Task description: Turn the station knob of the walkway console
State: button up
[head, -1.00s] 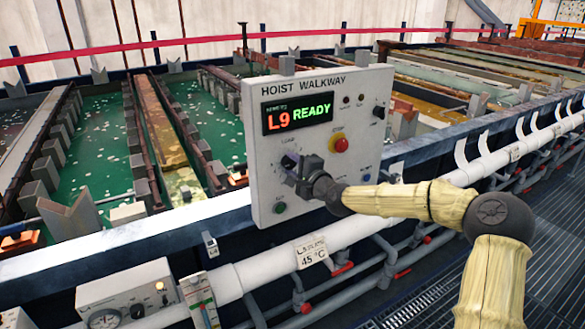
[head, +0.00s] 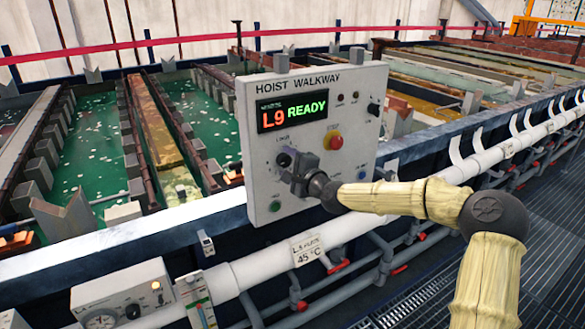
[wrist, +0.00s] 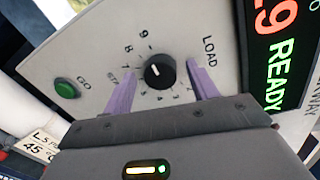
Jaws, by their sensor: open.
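The walkway console (head: 300,185) is a grey upright panel headed HOIST WALKWAY. Its display (head: 292,110) reads L9 READY. The station knob (wrist: 160,71) is small, round and black with a white pointer mark, in a ring of numbers; it also shows in the head view (head: 284,158). My gripper (wrist: 163,70) is open, with one purple finger on each side of the knob and a gap visible to each. Its body (head: 303,178) is in front of the panel in the head view. How deep the fingertips reach along the knob is unclear.
A green GO button (wrist: 66,88) is beside the knob. A white pipe (head: 350,228) runs below the console. Tanks of green liquid (head: 95,130) lie behind.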

jog(key=shift+s+d, duration=0.35)
jog(key=b+v, duration=0.3)
jog(key=v, duration=1.3)
jog(key=shift+s, duration=0.25)
